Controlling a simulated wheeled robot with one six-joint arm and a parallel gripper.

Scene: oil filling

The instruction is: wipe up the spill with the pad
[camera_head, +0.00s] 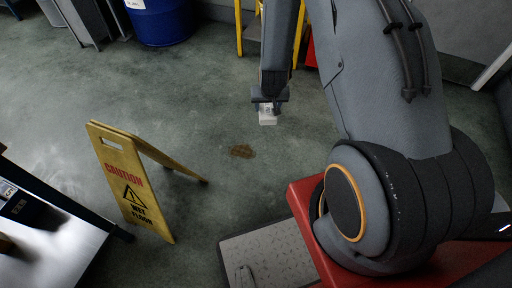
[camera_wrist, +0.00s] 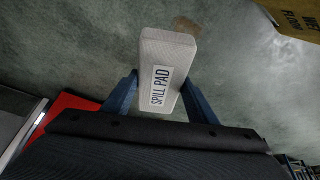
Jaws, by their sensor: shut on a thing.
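The spill (camera_head: 242,151) is a small brown patch on the green-grey floor, to the right of the yellow caution sign in the head view. In the wrist view part of the spill (camera_wrist: 186,24) shows just beyond the far end of the pad. The pad (camera_wrist: 167,62) is a pale grey block labelled "SPILL PAD". My gripper (camera_wrist: 155,98) is shut on it, with a blue finger on each side. In the head view the pad (camera_head: 267,117) hangs below my gripper (camera_head: 268,103), above and to the right of the spill in the picture, and appears clear of the floor.
A yellow wet-floor sign (camera_head: 130,185) stands left of the spill. A metal table (camera_head: 50,235) is at lower left and a blue drum (camera_head: 162,22) at the back. A yellow frame (camera_head: 240,30) stands behind my arm. The floor around the spill is open.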

